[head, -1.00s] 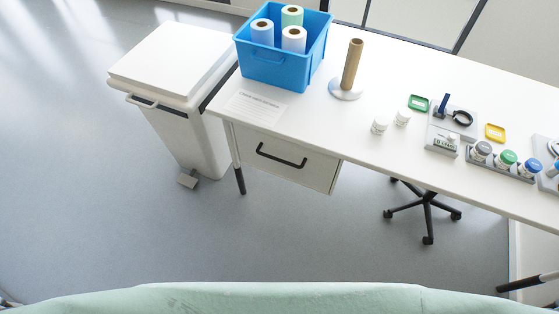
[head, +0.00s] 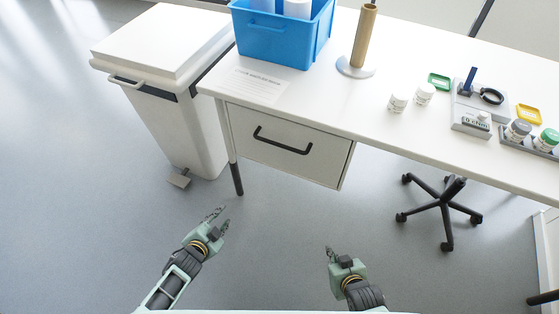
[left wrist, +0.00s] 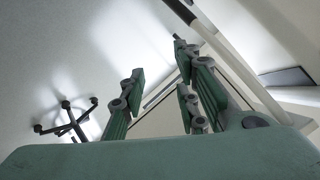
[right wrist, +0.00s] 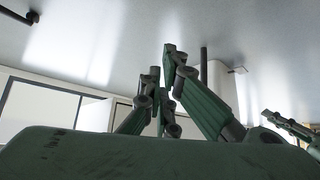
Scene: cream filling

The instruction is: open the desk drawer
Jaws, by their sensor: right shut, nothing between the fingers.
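The desk drawer (head: 285,157) is a white front under the left end of the desk, with a black bar handle (head: 283,141). Its front is flush with the desk, so it is closed. My left gripper (head: 222,217) is open and empty, in front of and below the drawer's left side. My right gripper (head: 329,251) is shut and empty, lower and to the right. Both are apart from the handle. The left fingers also show spread in the left wrist view (left wrist: 158,75); the right fingers are close together in the right wrist view (right wrist: 163,75).
A white pedal bin (head: 165,90) stands left of the desk (head: 330,105). On the desk are a blue crate (head: 280,42), a paper-roll stand (head: 360,50), small jars and a scale. A wheeled chair base (head: 443,205) is under the desk at right. The floor before the drawer is clear.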

